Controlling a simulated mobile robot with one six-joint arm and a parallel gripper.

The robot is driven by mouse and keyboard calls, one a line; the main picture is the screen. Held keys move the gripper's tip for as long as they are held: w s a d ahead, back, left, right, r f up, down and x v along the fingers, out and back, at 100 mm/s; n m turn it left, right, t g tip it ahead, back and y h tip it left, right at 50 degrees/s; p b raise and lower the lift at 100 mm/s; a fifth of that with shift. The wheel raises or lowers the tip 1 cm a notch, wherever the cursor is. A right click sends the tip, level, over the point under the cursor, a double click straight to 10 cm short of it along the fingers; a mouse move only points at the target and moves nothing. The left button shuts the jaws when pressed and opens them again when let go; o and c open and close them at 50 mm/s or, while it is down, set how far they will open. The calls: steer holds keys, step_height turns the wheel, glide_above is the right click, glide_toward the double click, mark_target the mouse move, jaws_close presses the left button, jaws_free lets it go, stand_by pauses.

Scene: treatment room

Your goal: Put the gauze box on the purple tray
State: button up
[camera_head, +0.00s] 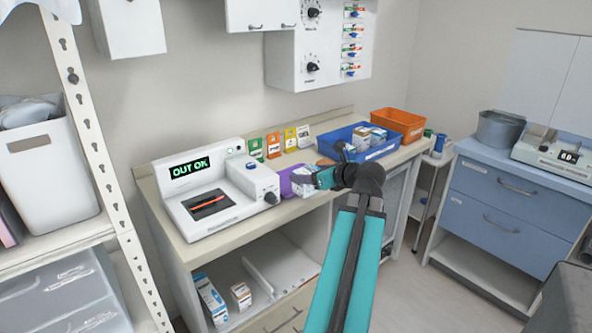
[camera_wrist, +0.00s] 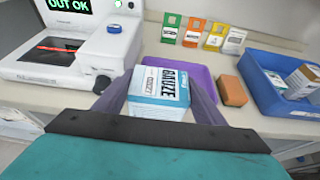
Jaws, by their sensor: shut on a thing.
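The gauze box (camera_wrist: 158,92), white and blue with "GAUZE" lettering, sits between the two fingers of my gripper (camera_wrist: 160,95), which is shut on it. The purple tray (camera_wrist: 203,77) lies on the counter just behind and under the box in the wrist view. In the head view the purple tray (camera_head: 286,183) is partly hidden by my gripper (camera_head: 308,180) and the box (camera_head: 304,189). The box overlaps the tray in both views; I cannot tell whether it touches the tray's floor or hangs just above it.
A white device (camera_head: 205,225) reading "OUT OK" stands left of the tray. A brown block (camera_wrist: 232,91) and a blue bin (camera_wrist: 262,75) with boxes stand to its right. Several coloured cards (camera_head: 273,146) line the back. An orange bin (camera_head: 398,124) is farther right.

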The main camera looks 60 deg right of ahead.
steer(key=w+d+f, duration=0.1)
steer(key=w+d, duration=0.7)
steer(key=w, duration=0.1)
steer(key=shift+w+d+p, duration=0.2)
steer(key=shift+p, duration=0.15)
steer(key=shift+f, duration=0.1)
steer(key=shift+w+d+f, duration=0.15)
steer(key=shift+f, duration=0.45)
steer(key=shift+w+d+f, duration=0.1)
steer(key=shift+w+f, duration=0.1)
steer(key=shift+f, duration=0.4)
steer(key=shift+w+d+f, duration=0.15)
steer(key=shift+f, duration=0.45)
steer(key=o, duration=1.2)
steer(key=shift+f, duration=0.15)
steer(key=shift+c, duration=0.2)
